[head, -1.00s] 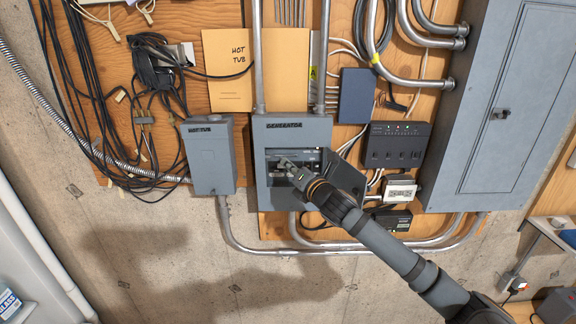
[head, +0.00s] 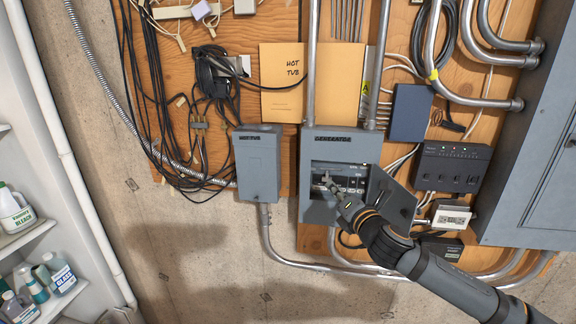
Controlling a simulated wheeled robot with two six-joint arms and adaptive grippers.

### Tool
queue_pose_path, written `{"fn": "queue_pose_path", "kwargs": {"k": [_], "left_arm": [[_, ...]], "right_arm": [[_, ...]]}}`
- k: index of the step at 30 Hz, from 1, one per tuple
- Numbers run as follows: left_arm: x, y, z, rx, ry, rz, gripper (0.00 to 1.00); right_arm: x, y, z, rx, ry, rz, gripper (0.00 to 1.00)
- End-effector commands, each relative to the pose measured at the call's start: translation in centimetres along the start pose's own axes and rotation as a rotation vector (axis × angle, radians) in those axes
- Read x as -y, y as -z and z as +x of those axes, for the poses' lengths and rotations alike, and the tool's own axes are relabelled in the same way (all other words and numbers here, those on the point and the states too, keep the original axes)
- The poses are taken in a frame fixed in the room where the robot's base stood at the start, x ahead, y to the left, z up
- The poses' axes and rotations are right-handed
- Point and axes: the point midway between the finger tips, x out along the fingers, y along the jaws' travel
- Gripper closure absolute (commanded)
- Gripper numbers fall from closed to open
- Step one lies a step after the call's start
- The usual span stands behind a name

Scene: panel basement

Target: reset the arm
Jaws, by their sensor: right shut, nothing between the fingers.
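My right gripper (head: 328,182) is shut and empty. It is at the opening of the grey generator box (head: 318,150), in front of its dark breaker panel (head: 352,174). I cannot tell whether its tip touches a switch. The box's cover (head: 392,199) hangs open at the lower right, partly behind my right arm (head: 440,272). The arm comes in from the lower right and hides part of the box's lower edge. My left gripper is not in view.
A closed hot tub box (head: 257,166) is left of the generator box. Metal conduits (head: 310,75) rise above it. A dark unit (head: 450,167) and a large grey panel (head: 530,170) are at the right. Black cables (head: 160,120) hang at the left, near shelves with bottles (head: 58,273).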

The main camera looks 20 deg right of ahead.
Motion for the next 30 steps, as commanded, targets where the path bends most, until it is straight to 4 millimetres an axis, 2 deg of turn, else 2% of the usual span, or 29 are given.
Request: {"fn": "queue_pose_path", "kwargs": {"k": [3,5,8,11,12,16,21,27,30], "left_arm": [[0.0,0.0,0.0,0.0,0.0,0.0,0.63],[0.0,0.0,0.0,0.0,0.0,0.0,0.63],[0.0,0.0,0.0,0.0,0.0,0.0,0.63],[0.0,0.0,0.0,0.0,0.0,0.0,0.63],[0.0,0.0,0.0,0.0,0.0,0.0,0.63],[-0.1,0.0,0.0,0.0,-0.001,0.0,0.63],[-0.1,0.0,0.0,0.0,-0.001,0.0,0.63],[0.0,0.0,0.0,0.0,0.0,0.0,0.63],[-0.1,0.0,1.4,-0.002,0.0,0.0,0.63]], "right_arm": [[0.2,0.2,-0.1,-0.001,0.006,0.013,1.0],[1.1,1.1,-0.3,-0.007,0.036,0.073,1.0],[4.4,4.3,-1.8,-0.017,0.16,0.31,1.0],[9.2,9.6,-5.1,-0.004,0.374,0.672,1.0],[10.9,11.9,-6.9,0.014,0.474,0.825,1.0],[14.8,18.1,-13.0,0.113,0.77,1.222,1.0],[16.8,23.8,-20.1,0.284,1.085,1.569,1.0],[16.6,28.8,-28.1,0.544,1.42,1.853,1.0],[21.1,32.2,-26.7,0.549,1.422,1.831,1.0]]}}
